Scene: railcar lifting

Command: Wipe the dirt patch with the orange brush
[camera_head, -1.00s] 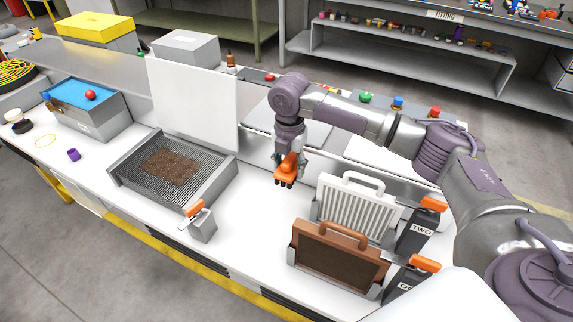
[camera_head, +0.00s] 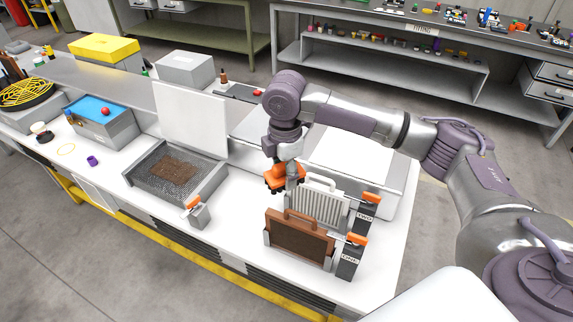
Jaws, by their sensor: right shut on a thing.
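The brown dirt patch (camera_head: 173,168) lies on the mesh bed of a grey tray (camera_head: 211,187) at centre left. My right gripper (camera_head: 286,170) is shut on the orange brush (camera_head: 278,182), above the counter to the right of the tray. The brush shows beside the upper left edge of the white ribbed panel, clear of the dirt patch. Its dark bristles are mostly hidden from this angle. My left gripper is not in view.
A white ribbed panel (camera_head: 321,208) and a brown panel (camera_head: 299,239) with handles stand in holders right of centre. An orange-topped clamp (camera_head: 199,212) stands at the tray's near corner. A white upright board (camera_head: 192,115) stands behind the tray. The counter (camera_head: 235,215) between tray and panels is clear.

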